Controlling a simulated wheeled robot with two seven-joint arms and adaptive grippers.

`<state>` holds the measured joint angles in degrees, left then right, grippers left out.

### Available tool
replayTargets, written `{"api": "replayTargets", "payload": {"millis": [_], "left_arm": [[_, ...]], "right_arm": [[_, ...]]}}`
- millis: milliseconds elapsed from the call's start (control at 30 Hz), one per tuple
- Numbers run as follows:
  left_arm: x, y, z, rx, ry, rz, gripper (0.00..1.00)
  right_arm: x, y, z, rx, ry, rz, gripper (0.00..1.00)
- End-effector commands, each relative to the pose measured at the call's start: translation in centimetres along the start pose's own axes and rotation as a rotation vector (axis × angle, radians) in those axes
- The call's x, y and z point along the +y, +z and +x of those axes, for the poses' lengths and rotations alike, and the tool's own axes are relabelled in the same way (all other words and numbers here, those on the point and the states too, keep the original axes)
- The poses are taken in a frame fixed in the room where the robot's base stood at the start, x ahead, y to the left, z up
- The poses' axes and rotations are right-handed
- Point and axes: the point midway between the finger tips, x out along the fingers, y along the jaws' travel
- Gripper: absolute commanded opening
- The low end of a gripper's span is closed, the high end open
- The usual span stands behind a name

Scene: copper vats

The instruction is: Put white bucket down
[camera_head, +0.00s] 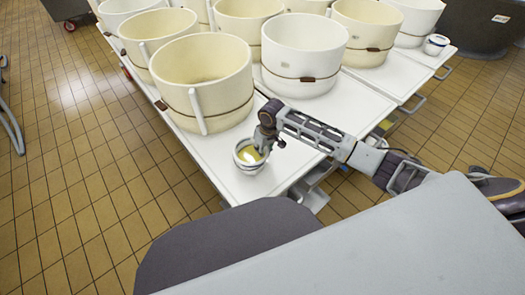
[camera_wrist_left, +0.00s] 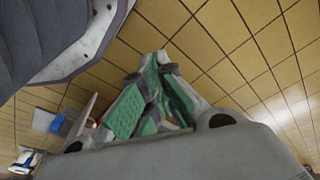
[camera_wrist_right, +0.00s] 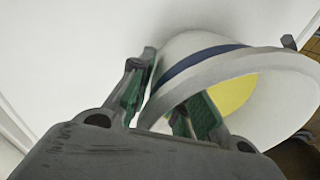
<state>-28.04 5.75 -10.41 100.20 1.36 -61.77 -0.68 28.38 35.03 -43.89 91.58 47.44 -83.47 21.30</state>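The small white bucket (camera_head: 247,158), with a dark blue band and yellow inside, is at the front corner of the white table (camera_head: 283,176). My right gripper (camera_head: 266,143) is at its rim. In the right wrist view, the bucket (camera_wrist_right: 285,105) fills the right side, tilted in the picture. One finger of the right gripper (camera_wrist_right: 172,100) is outside its wall and the other inside, pinching the wall. I cannot tell whether its base touches the table. My left gripper (camera_wrist_left: 152,85) is empty, its fingertips together, above the tiled floor.
A large cream vat (camera_head: 203,80) and a large white vat (camera_head: 303,50) stand just behind the bucket, with several more beyond. A similar small bucket (camera_head: 436,44) sits on a table at the right. Bare tabletop lies around the bucket; tiled floor (camera_head: 80,190) is open at left.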

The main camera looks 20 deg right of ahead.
Motion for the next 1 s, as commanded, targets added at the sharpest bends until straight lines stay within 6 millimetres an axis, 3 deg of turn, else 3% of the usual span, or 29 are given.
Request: {"api": "replayTargets", "payload": {"millis": [567, 767, 1000], "left_arm": [[0.0, 0.1, 0.0, -0.006, 0.0, 0.001, 0.0], [-0.1, -0.2, -0.1, 0.01, -0.002, -0.001, 0.0], [-0.8, 1.2, 2.5, 0.007, -0.013, -0.003, 0.0]], "right_arm": [[0.0, -0.1, -0.2, 0.001, 0.0, 0.001, 0.31], [0.0, -0.1, -1.8, 0.001, 0.001, 0.001, 0.31], [0.0, -0.1, -4.3, 0.002, 0.001, 0.0, 0.31]]}}
